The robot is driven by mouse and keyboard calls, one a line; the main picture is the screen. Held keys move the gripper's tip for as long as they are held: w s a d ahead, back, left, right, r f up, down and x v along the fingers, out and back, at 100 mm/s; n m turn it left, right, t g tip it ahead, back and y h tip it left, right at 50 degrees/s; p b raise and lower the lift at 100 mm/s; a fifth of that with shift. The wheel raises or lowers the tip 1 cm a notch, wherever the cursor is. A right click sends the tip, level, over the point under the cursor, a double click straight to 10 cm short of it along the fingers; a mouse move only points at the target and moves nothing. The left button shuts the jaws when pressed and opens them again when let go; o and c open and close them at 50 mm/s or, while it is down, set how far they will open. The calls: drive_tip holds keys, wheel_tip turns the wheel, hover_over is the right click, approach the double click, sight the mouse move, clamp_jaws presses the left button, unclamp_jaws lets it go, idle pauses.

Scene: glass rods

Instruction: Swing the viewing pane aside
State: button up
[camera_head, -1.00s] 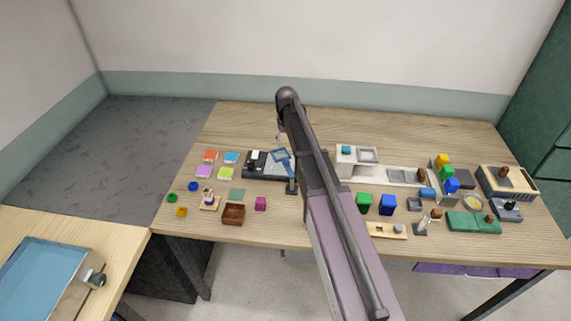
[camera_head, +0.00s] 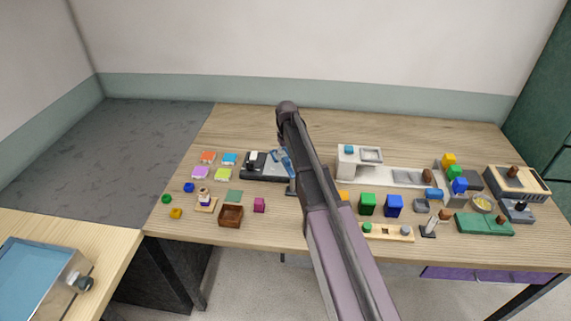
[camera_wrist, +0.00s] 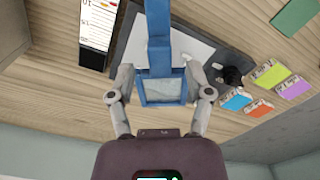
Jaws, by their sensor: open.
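The viewing pane (camera_wrist: 165,90) is a blue frame with a clear middle on a long blue arm (camera_wrist: 157,32), over a pale and black base plate (camera_wrist: 200,50). In the head view the blue frame (camera_head: 285,163) is partly hidden behind my arm, with its base (camera_head: 258,172) to the left. My gripper (camera_wrist: 160,95) is open in the wrist view. Its two fingers stand on either side of the blue frame, with narrow gaps visible. I cannot tell whether they are level with it in depth. A black knob (camera_wrist: 232,76) stands at the base's edge.
Several coloured tiles (camera_wrist: 262,106) lie beside the base. Green (camera_head: 368,204) and blue (camera_head: 394,206) blocks and a white fixture (camera_head: 350,161) stand to the right. The back tabletop is clear.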

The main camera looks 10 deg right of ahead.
drive_tip(key=shift+f+b, duration=0.7)
drive_tip(key=shift+f, duration=0.25)
clamp_jaws()
